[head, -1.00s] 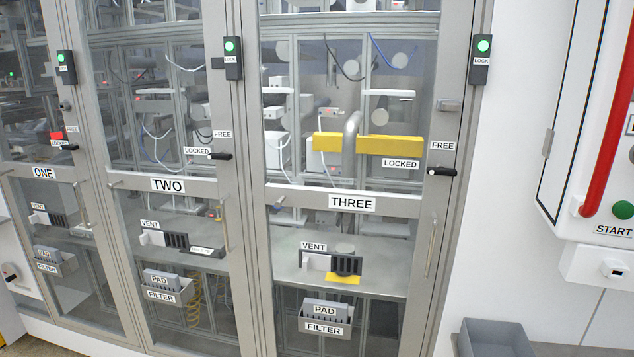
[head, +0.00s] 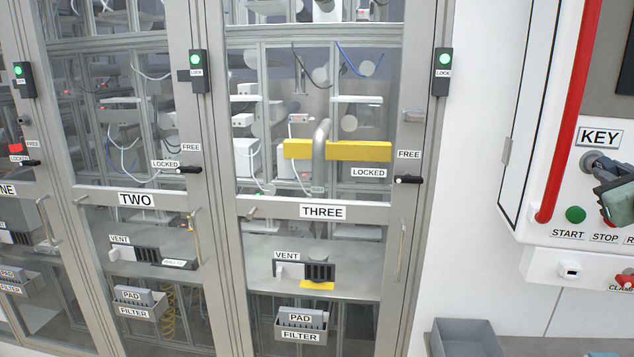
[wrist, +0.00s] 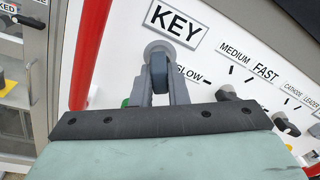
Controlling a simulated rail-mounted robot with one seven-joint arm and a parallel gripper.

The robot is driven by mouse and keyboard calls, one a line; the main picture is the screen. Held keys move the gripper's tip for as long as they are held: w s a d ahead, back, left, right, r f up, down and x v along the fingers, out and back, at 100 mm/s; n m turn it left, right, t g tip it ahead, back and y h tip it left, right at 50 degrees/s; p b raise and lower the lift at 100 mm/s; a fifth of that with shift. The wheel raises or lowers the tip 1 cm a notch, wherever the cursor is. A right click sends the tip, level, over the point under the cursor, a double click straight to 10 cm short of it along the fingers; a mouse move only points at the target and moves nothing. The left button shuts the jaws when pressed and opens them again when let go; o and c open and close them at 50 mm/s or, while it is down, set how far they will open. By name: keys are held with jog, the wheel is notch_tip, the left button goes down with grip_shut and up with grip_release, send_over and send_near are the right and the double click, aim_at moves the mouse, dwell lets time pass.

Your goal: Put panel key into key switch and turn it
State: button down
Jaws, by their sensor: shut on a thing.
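The key switch (wrist: 156,46) is a round grey collar on the white control panel, just below the KEY label (wrist: 174,24). My gripper (wrist: 159,88) is shut on the panel key (wrist: 159,69), a dark blue piece between its two grey fingers. The key lies directly in front of the switch in the wrist view and looks in line with it; I cannot tell how deep it sits. In the head view the key switch (head: 598,160) shows at the right edge, with my gripper (head: 606,186) against it. The key is hidden there.
A red bar (head: 570,110) runs along the panel's left side. START (head: 575,214) and other controls sit below the switch. A speed selector (wrist: 228,94) is to its right. Glass-doored cabinets fill the left. A grey bin (head: 467,338) stands below.

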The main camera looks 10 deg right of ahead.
jog(key=shift+r, duration=0.3)
jog(key=c, duration=1.3)
grip_release()
jog(key=shift+w+f, duration=0.15)
jog(key=shift+f, duration=0.05)
jog(key=shift+c, duration=0.2)
jog(key=v, duration=0.9)
jog(key=shift+d+f, duration=0.1)
